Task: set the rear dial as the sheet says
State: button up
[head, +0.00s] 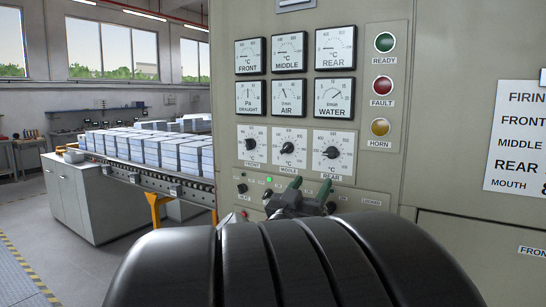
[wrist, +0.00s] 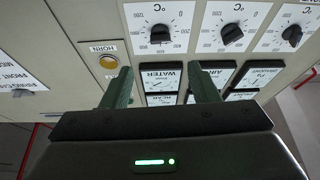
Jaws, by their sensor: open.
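The rear dial (head: 332,152) is a black knob on a white scale plate, right of the middle and front dials. It also shows in the wrist view (wrist: 160,34), which is upside down. Its exact setting is too small to read. The sheet (head: 517,140) is on the cabinet at right. Its lines for front, middle, rear and mouth are cut off by the picture edge, so the rear value is hidden. My gripper (head: 309,188) is open and empty, its green fingers just below the rear dial and apart from the knob. The fingers also show in the wrist view (wrist: 162,68).
Gauges (head: 335,98) sit above the dials, with READY, FAULT and HORN lamps (head: 381,128) to their right. A row of small switches with a green light (head: 269,180) lies below, near my gripper. A conveyor with pale blocks (head: 160,150) stands at left.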

aim_at(329, 156)
jog(key=p+x, duration=0.2)
jog(key=x, duration=1)
jog(key=shift+w+f+p, duration=0.15)
jog(key=shift+p, duration=0.15)
jog(key=c, duration=1)
